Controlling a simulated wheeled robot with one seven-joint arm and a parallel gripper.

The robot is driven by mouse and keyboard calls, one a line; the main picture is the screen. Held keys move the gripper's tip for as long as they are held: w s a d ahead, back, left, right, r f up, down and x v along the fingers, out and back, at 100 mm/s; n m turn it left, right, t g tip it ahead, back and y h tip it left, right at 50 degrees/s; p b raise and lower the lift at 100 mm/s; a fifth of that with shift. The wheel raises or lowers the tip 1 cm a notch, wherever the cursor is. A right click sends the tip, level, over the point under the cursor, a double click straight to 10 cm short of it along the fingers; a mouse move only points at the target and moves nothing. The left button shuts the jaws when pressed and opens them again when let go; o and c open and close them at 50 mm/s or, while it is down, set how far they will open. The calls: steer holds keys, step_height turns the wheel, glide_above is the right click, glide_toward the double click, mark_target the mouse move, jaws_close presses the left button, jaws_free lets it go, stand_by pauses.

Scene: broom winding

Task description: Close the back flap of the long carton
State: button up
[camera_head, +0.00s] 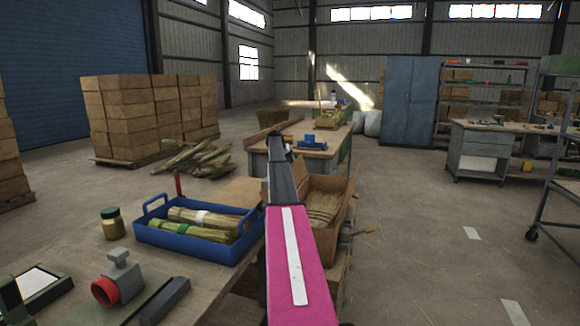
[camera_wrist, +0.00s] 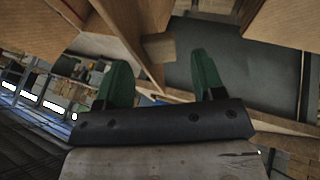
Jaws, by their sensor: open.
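The long carton (camera_head: 334,237) stands open right of my arm in the head view, with straw-coloured bundles (camera_head: 322,206) inside. One flap (camera_head: 351,200) stands up along its right side. My pink and dark arm covers its left part, and I cannot clearly pick out the back flap there. My gripper (camera_wrist: 163,82) shows in the wrist view with its two green fingers apart and nothing held between them. Brown cardboard-like panels (camera_wrist: 122,30) lie just beyond the fingers; I cannot tell which flap they are or whether a finger touches them.
A blue tray (camera_head: 190,246) with tied straw bundles stands on the near bench, left of my arm. A jar (camera_head: 113,224) and a grey and red device (camera_head: 117,280) are further left. Another bench (camera_head: 318,152) stands behind the carton. The floor at right is open.

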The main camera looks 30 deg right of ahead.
steer(key=shift+x, duration=1.6)
